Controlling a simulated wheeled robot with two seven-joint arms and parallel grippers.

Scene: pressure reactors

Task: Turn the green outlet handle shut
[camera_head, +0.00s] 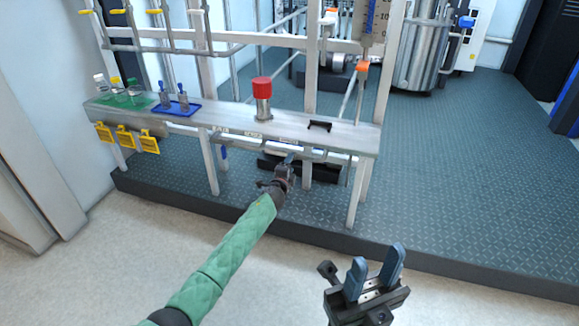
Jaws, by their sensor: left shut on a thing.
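My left gripper (288,163), at the end of the green-sleeved arm, reaches in under the front edge of the grey shelf (225,119). It is shut on a small part at the horizontal pipe (318,153) there. I cannot make out a green outlet handle; the gripper and its wrist cover that spot, so its angle cannot be told. My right gripper (377,262) is open and empty at the lower right, above the pale floor and well apart from the shelf.
A red-capped metal cylinder (262,98) and a black bracket (320,125) stand on the shelf. A blue tray (177,109) and several small bottles are at its left. Yellow tags (127,139) hang below. White posts and a raised dark platform edge (440,266) bound the space.

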